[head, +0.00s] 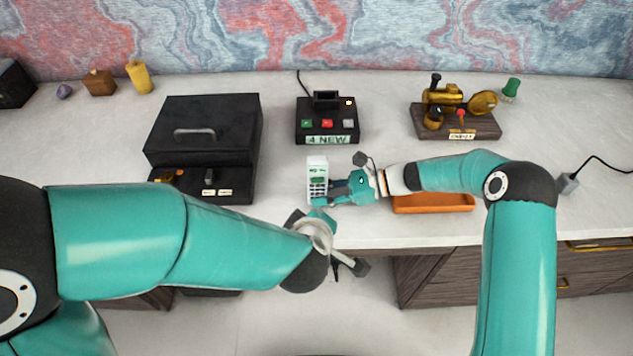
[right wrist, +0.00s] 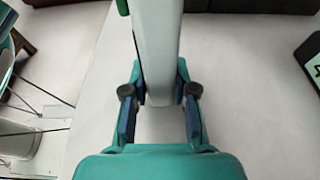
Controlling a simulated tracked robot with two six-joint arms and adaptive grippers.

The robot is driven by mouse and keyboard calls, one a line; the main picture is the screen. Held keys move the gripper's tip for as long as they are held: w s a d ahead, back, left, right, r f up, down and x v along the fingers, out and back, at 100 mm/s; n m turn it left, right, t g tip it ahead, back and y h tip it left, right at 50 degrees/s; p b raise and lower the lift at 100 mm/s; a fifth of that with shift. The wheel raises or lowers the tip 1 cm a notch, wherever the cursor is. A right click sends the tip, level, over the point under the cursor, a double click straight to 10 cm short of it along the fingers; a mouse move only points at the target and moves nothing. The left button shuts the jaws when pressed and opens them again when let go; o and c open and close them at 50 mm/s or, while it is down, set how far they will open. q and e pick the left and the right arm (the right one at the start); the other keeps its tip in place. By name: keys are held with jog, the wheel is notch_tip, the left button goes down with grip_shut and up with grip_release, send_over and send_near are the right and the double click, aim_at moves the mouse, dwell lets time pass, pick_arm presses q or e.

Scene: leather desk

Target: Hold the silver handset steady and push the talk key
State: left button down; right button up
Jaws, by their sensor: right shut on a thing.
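The silver handset (head: 317,170) stands upright over the front part of the desk, its small screen and keypad facing my head camera. My right gripper (head: 328,190) comes from the right and is shut on its lower part. In the right wrist view the handset (right wrist: 157,50) runs up between the two fingers (right wrist: 158,105). The single keys are too small to tell which is the talk key. My left gripper (head: 322,219) is at the desk's front edge, just below the handset; its fingers are mostly hidden by its own wrist, so its opening cannot be told.
An orange tray (head: 433,204) lies under my right forearm. A black box (head: 204,130) stands left, and a black base with coloured buttons (head: 327,125) stands behind the handset. A brass device on a wooden board (head: 455,121) is at the back right. The desk between them is clear.

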jog(key=o, duration=0.9)
jog(key=shift+o, duration=0.2)
jog(key=shift+d, duration=0.1)
